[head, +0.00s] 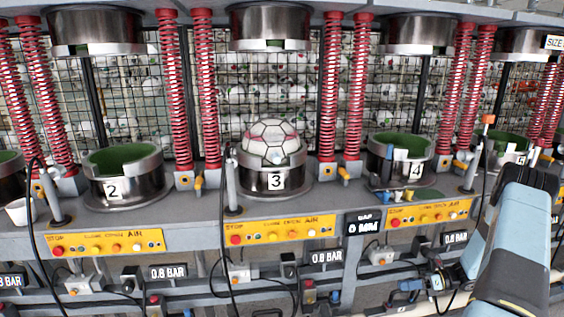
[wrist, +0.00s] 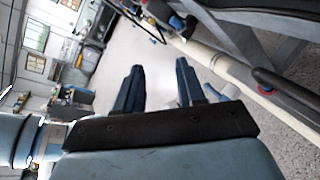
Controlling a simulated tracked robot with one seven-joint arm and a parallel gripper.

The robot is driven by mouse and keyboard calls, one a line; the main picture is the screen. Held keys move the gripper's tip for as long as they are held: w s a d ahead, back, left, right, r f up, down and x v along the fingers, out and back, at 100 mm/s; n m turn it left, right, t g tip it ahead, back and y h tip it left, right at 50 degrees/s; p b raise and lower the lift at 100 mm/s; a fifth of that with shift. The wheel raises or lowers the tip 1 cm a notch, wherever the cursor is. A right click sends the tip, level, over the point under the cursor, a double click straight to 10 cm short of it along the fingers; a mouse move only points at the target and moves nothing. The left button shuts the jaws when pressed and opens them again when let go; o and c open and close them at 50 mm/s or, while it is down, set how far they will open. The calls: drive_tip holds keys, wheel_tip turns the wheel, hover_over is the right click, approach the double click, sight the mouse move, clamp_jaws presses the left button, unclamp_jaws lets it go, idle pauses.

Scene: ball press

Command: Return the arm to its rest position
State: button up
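My arm (head: 515,245) reaches in from the right edge of the head view, in front of the bench and low. My gripper (head: 412,291) is at its end, below the front edge of the bench near station 4. In the wrist view my gripper (wrist: 158,80) has its two dark blue fingers apart. Only grey floor shows between them, and nothing is held. A white soccer ball with dark seams (head: 270,142) sits in the lower mould of press 3 (head: 276,182), apart from my gripper. The upper mould of press 3 (head: 269,27) is raised above it.
Press 2 (head: 127,190) and press 4 (head: 398,163) stand open on either side. Red springs, hoses and yellow button panels (head: 278,229) line the bench. In the wrist view, bench frame bars (wrist: 265,95) run close on the right.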

drive_tip(key=s+a+r+n+g+h, duration=0.1)
drive_tip(key=s+a+r+n+h, duration=0.25)
drive_tip(key=r, duration=0.75)
drive_tip(key=a+r+n+g+h, duration=0.15)
drive_tip(key=a+r+n, duration=0.4)
drive_tip(key=r, duration=0.65)
drive_tip(key=s+a+r+n+g+h, duration=0.15)
drive_tip(key=a+r+n+h, duration=0.35)
drive_tip(key=r, duration=0.6)
drive_tip(key=s+a+r+n+t+h, duration=0.2)
drive_tip(key=s+r+n, duration=0.5)
drive_tip(key=s, duration=0.5)
drive_tip(key=s+a+r+n+t+h, duration=0.2)
drive_tip(key=s+a+r+n+t, duration=0.3)
drive_tip(key=s+r, duration=0.3)
drive_tip(key=s+n, duration=0.1)
drive_tip(key=s, duration=0.3)
drive_tip(key=shift+s+r+n+t+h, duration=0.15)
drive_tip(key=shift+r+n+t+h, duration=0.2)
drive_tip(key=shift+n+t+h, duration=0.05)
